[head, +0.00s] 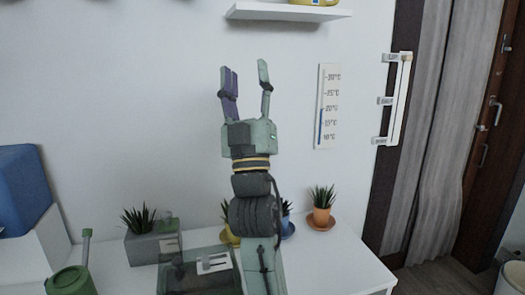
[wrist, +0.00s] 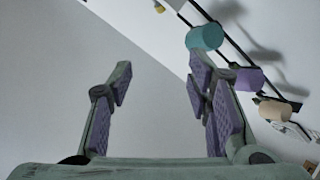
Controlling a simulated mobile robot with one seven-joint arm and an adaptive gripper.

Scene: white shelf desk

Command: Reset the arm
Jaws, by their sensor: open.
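My gripper (head: 246,84) points straight up in the head view, in front of the white wall and above the white desk (head: 335,262). Its two fingers are spread apart, with purple pads inside. In the wrist view my gripper (wrist: 160,95) is also open, and nothing shows between the fingers. My arm rises from the bottom of the head view and hides part of the desk and some of the plants.
Several potted plants stand on the desk, including one in an orange pot (head: 321,215) and one in a grey planter (head: 152,243). A green watering can (head: 70,280) is at left. A shelf (head: 290,13) juts out above. A thermometer (head: 327,107) hangs right of my gripper.

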